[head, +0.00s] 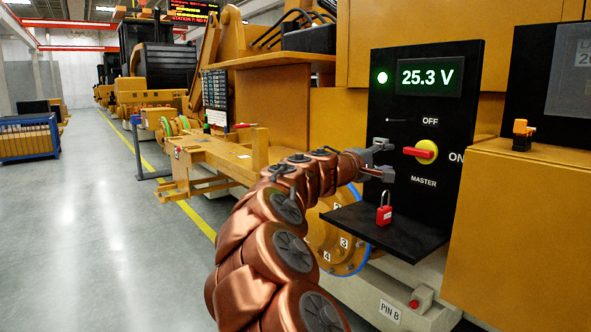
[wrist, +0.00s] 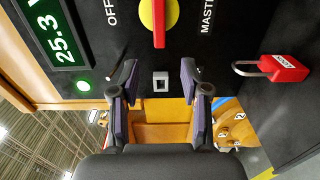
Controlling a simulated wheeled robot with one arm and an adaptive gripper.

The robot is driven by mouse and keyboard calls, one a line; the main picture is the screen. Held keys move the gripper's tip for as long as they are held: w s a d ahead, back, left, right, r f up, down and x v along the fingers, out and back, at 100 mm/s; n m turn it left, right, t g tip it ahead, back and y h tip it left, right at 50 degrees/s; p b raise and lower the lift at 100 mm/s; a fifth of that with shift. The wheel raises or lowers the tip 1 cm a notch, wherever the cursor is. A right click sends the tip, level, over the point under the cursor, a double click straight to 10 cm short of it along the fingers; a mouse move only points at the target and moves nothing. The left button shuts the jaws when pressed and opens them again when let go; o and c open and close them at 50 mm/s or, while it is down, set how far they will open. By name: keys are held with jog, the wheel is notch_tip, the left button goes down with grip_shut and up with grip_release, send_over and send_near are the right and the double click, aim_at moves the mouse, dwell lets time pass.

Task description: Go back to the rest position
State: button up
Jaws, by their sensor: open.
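My gripper (head: 382,160) is at the end of my copper-coloured arm, at the left side of the black master switch panel (head: 385,95). In the wrist view my gripper (wrist: 158,88) has its two fingers apart with nothing held between them. The handle also shows in the wrist view (wrist: 159,25), beyond the fingertips. The display (head: 430,77) reads 25.3 V beside a lit green lamp (head: 382,77).
A red padlock (head: 384,214) stands on the black shelf (head: 400,232) below my gripper. A yellow cabinet (head: 520,230) stands at the right. Yellow machine frames (head: 215,155) lie behind my arm. The grey floor (head: 80,220) at the left is clear up to a blue crate (head: 28,138).

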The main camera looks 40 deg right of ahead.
jog(key=s+a+f+y+p, duration=0.2)
jog(key=s+a+f+y, duration=0.4)
jog(key=a, duration=0.9)
jog(key=s+a+f+g+y+p, duration=0.1)
jog(key=s+a+f+y+p, duration=0.2)
jog(key=s+a+f+y, duration=0.3)
jog(key=s+a+f+g+y+p, duration=0.1)
jog(key=s+a+f+y+p, duration=0.2)
jog(key=s+a+f, duration=1)
jog(key=s+a+y, duration=0.3)
jog(key=a, duration=0.7)
jog(key=shift+a+f+m, duration=0.2)
jog(key=shift+a+m, duration=0.1)
jog(key=shift+s, duration=0.1)
